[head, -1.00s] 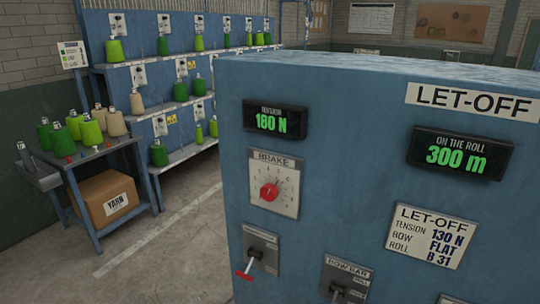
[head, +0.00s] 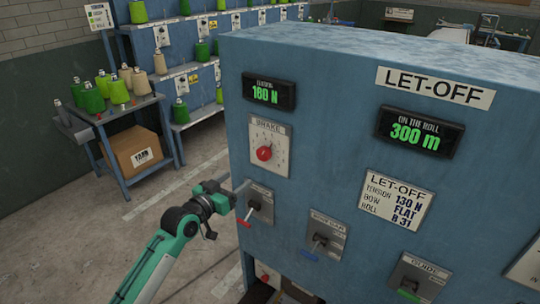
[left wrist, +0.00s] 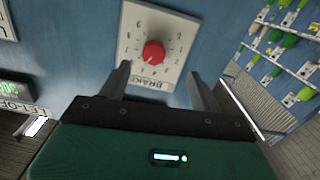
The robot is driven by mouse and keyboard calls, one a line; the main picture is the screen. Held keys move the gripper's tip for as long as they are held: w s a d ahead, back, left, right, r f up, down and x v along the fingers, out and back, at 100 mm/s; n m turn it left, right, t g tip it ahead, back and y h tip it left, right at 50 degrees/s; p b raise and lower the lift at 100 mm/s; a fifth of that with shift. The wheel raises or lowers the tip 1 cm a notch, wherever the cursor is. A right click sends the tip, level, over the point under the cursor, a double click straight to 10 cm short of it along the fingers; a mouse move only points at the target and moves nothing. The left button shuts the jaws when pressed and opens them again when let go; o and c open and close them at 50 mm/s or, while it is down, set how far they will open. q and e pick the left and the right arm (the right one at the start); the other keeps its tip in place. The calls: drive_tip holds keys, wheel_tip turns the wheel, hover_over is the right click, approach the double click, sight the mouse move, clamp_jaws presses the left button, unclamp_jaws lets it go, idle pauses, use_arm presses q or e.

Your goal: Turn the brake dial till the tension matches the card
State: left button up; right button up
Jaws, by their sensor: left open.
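The red brake dial (head: 264,153) sits on a white scale plate on the blue let-off cabinet; the left wrist view shows the dial (left wrist: 153,52) ahead, between the finger lines. My left gripper (head: 240,193) is open and empty, below and left of the dial and apart from it. The tension display (head: 269,91) above the dial shows green digits, seemingly 180 N; the middle digit is hard to read. The let-off card (head: 397,200) reads tension 130 N, bow flat, roll B 31. My right gripper is out of view.
A red-handled lever (head: 259,205) is just below the dial, close to my left gripper. A blue-handled bow bar lever (head: 316,243) and another lever (head: 411,288) lie further right. A yarn cart (head: 120,108) stands left, with open floor before it.

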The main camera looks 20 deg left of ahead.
sight(261, 156)
use_arm(q)
drive_tip(key=p+x, duration=0.1)
drive_tip(key=x, duration=0.3)
drive_tip(key=r+p+x, duration=0.1)
drive_tip(key=x, duration=0.3)
drive_tip(key=r+p+x, duration=0.1)
drive_tip(key=x, duration=0.3)
drive_tip(key=shift+w+d+r+p, duration=0.1)
drive_tip(key=shift+d+r+p, duration=0.1)
drive_tip(key=shift+d+p, duration=0.15)
drive_tip(key=shift+w+d, duration=0.2)
drive_tip(key=shift+w, duration=0.45)
drive_tip(key=shift+f, duration=0.1)
drive_tip(key=c, duration=1)
